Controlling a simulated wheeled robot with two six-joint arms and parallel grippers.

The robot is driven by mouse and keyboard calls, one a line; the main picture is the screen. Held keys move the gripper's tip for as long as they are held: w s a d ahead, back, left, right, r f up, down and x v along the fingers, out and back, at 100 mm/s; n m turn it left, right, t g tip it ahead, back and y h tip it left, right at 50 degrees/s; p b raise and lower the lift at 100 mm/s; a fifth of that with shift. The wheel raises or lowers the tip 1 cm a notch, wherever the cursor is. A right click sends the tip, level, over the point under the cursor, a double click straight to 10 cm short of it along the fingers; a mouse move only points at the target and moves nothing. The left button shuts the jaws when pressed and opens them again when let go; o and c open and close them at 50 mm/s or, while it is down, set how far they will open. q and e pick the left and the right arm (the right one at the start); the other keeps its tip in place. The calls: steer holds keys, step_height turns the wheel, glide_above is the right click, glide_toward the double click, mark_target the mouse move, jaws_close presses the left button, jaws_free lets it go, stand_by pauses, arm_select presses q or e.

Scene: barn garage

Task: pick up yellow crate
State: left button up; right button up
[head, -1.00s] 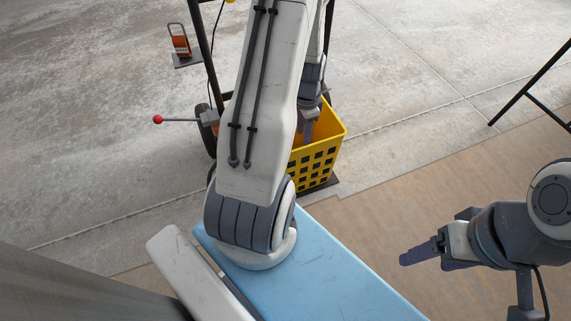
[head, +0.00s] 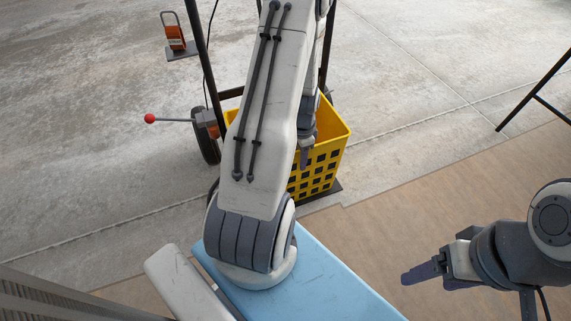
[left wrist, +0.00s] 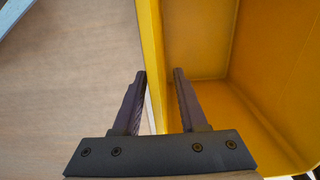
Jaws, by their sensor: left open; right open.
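The yellow crate (head: 322,168) has a grid of square holes in its side and stands on the dark base plate of a black hand truck, partly hidden by my left arm. My left gripper (head: 305,158) is open at the crate's near rim. In the left wrist view, my left gripper (left wrist: 160,74) has its fingers on either side of the crate wall (left wrist: 151,35), one outside above the floor and one over the empty inside. Contact with the wall cannot be told. My right gripper (head: 405,278) is open and empty, away from the crate at the right.
The hand truck's black frame (head: 203,60) and wheel (head: 207,145) stand by the crate, with a red-knobbed lever (head: 150,118) at left. An orange object (head: 174,36) is at the back left. A black stand (head: 535,90) is at right. The floor between is clear.

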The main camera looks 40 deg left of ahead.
arm_select(q)
jaws_close()
stand_by(1.4)
steer(key=shift+r, duration=0.1)
